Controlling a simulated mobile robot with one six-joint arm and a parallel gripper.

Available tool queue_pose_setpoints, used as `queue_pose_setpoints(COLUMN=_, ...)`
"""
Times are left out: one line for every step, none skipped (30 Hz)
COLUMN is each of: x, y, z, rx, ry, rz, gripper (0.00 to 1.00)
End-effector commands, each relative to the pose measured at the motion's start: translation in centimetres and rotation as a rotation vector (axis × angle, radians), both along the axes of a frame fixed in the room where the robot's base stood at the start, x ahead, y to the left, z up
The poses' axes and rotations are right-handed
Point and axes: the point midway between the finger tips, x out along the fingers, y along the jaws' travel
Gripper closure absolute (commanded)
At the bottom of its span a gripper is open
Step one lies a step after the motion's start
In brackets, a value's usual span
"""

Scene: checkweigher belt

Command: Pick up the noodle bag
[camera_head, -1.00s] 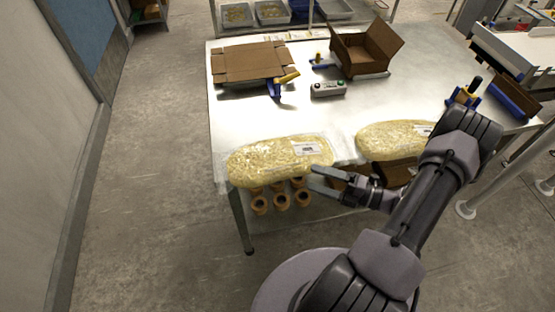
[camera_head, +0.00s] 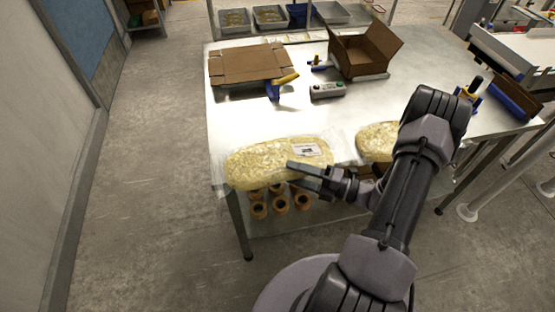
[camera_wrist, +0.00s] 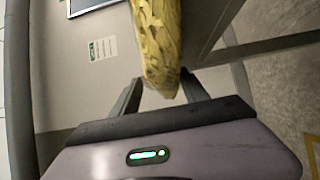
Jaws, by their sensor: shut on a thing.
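A clear bag of yellow noodles (camera_head: 255,160) with a white label lies at the table's front left edge, slightly overhanging it. My gripper (camera_head: 294,173) is at the right front part of this bag, one finger across its top and the other lower at its front side. In the wrist view the noodle bag (camera_wrist: 158,45) stands between the two fingers (camera_wrist: 160,92), and they are shut on it. A second noodle bag (camera_head: 374,141) lies to the right, partly hidden behind my arm.
The metal table (camera_head: 235,120) carries a flattened carton (camera_head: 250,64), an open cardboard box (camera_head: 363,50), a grey button box (camera_head: 327,90) and a blue-yellow tape dispenser (camera_head: 283,84). Tape rolls (camera_head: 258,209) sit on the shelf below. The table's middle is clear.

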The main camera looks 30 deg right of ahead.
Motion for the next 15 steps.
queue_pose_setpoints(x=0.0, y=0.0, z=0.0, rx=0.000, ry=0.000, rz=0.000, gripper=0.98)
queue_pose_setpoints(x=0.0, y=0.0, z=0.0, rx=0.000, ry=0.000, rz=0.000, gripper=1.00)
queue_pose_setpoints(x=0.0, y=0.0, z=0.0, rx=0.000, ry=0.000, rz=0.000, gripper=1.00)
queue_pose_setpoints(x=0.0, y=0.0, z=0.0, rx=0.000, ry=0.000, rz=0.000, gripper=1.00)
queue_pose_setpoints(x=0.0, y=0.0, z=0.0, rx=0.000, ry=-0.001, rz=-0.001, gripper=1.00)
queue_pose_setpoints(x=0.0, y=0.0, z=0.0, rx=0.000, ry=-0.001, rz=-0.001, gripper=1.00)
queue_pose_setpoints(x=0.0, y=0.0, z=0.0, rx=0.000, ry=-0.001, rz=-0.001, gripper=1.00)
queue_pose_setpoints(x=0.0, y=0.0, z=0.0, rx=0.000, ry=-0.001, rz=-0.001, gripper=1.00)
queue_pose_setpoints(x=0.0, y=0.0, z=0.0, rx=0.000, ry=-0.001, rz=-0.001, gripper=1.00)
queue_pose_setpoints(x=0.0, y=0.0, z=0.1, rx=0.000, ry=-0.001, rz=-0.001, gripper=1.00)
queue_pose_setpoints(x=0.0, y=0.0, z=0.2, rx=0.000, ry=-0.001, rz=-0.001, gripper=1.00)
queue_pose_setpoints(x=0.0, y=-0.1, z=0.6, rx=-0.001, ry=-0.002, rz=-0.001, gripper=1.00)
queue_pose_setpoints(x=0.0, y=-0.1, z=1.1, rx=-0.001, ry=-0.002, rz=-0.001, gripper=1.00)
queue_pose_setpoints(x=0.0, y=-0.1, z=1.8, rx=-0.002, ry=-0.002, rz=-0.001, gripper=1.00)
queue_pose_setpoints(x=0.0, y=-0.1, z=2.8, rx=-0.002, ry=-0.002, rz=-0.001, gripper=1.00)
